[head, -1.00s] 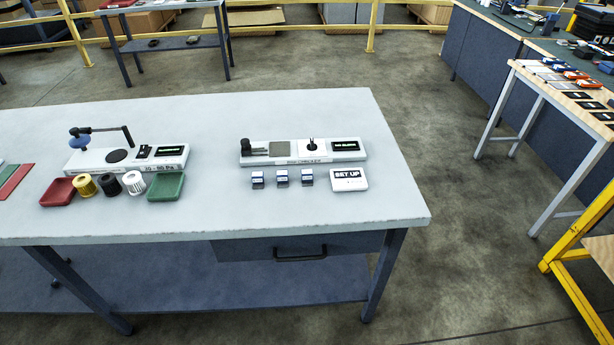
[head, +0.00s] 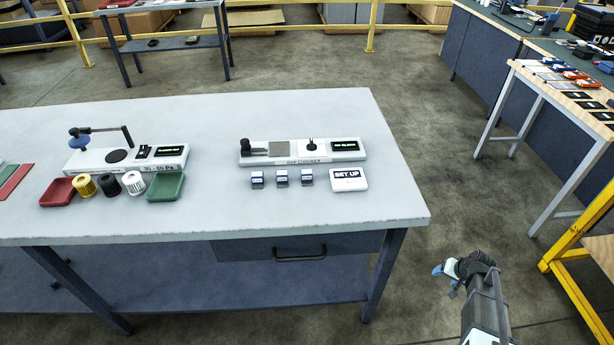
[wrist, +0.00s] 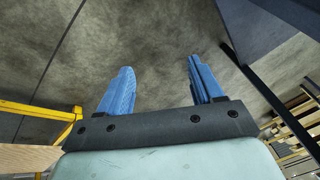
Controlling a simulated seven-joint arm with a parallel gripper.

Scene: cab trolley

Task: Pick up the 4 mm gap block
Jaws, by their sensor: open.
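My gripper (head: 438,270) is off the table's front right corner, over the floor, well apart from the blocks. In the wrist view its two blue fingers (wrist: 160,85) are spread apart with nothing between them. No block shows in the wrist view.
Behind the blocks lies a gap checker fixture (head: 303,151). A white "SET UP" sign (head: 348,180) is right of them. To the left are a red tray (head: 58,191), several spools and a green tray (head: 166,187). The table's front right area (head: 390,210) is clear.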

